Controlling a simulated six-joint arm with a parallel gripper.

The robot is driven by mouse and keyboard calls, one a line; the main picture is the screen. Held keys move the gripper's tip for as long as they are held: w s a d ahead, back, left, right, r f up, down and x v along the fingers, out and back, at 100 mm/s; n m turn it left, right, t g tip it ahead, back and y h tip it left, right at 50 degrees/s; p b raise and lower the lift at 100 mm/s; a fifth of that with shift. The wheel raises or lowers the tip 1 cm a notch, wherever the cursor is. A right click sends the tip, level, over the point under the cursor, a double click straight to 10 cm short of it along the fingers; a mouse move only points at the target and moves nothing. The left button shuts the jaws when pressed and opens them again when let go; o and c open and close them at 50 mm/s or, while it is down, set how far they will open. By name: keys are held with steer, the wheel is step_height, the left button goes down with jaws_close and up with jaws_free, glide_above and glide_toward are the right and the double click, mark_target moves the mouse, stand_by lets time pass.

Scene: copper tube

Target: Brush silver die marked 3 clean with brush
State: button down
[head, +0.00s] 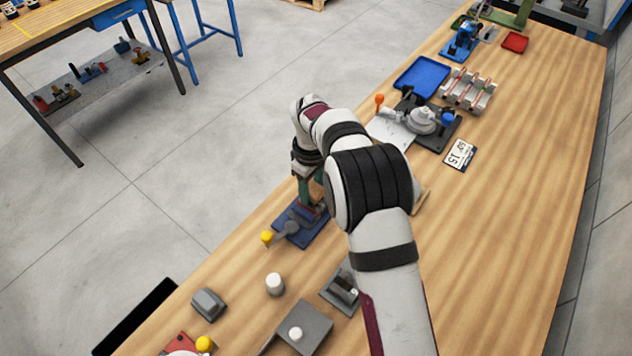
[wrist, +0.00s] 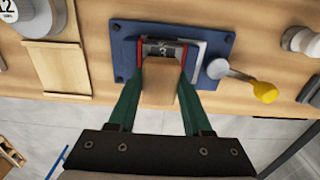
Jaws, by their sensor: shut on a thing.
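My gripper (wrist: 160,92) has its green fingers shut on a wooden block, which looks like the brush (wrist: 159,84). In the head view my gripper (head: 308,190) is over a blue-based fixture (head: 291,226), partly hidden by my arm. In the wrist view the fixture (wrist: 123,48) has a red-edged frame, with a grey-silver piece inside, probably the die (wrist: 160,47). The brush's far end overlaps the near side of this piece. I cannot read a 3 or tell whether the brush touches it.
The fixture's lever ends in a yellow knob (wrist: 264,91). A wooden tray (wrist: 60,68) lies left of the fixture in the wrist view. A white cylinder (head: 275,284) and grey block (head: 208,303) stand nearby in the head view. The table's right side is largely clear.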

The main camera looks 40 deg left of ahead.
mark_target(303, 208)
steer(key=s, duration=0.3)
steer(key=shift+s, duration=0.15)
step_height(303, 208, up, 8)
steer(key=shift+r, duration=0.15)
stand_by(0.4)
steer(key=w+d+r+m, duration=0.3)
steer(key=d+r+m, duration=0.1)
steer(key=d, duration=0.5)
steer(key=w+d+r+m, duration=0.3)
steer(key=d+r+m, duration=0.1)
steer(key=d, duration=0.5)
steer(key=w+d+r+m, duration=0.3)
steer(key=d+r+m, duration=0.1)
steer(key=d, duration=0.5)
steer(key=s+d+r+m, duration=0.2)
steer(key=d+m, duration=0.1)
steer(key=d, duration=0.3)
steer(key=s+d+r+m, duration=0.1)
steer(key=s+d+m, duration=0.1)
steer(key=d, duration=0.4)
steer(key=shift+s+d+r+m, duration=0.15)
steer(key=shift+r+m, duration=0.2)
steer(key=shift+m, duration=0.15)
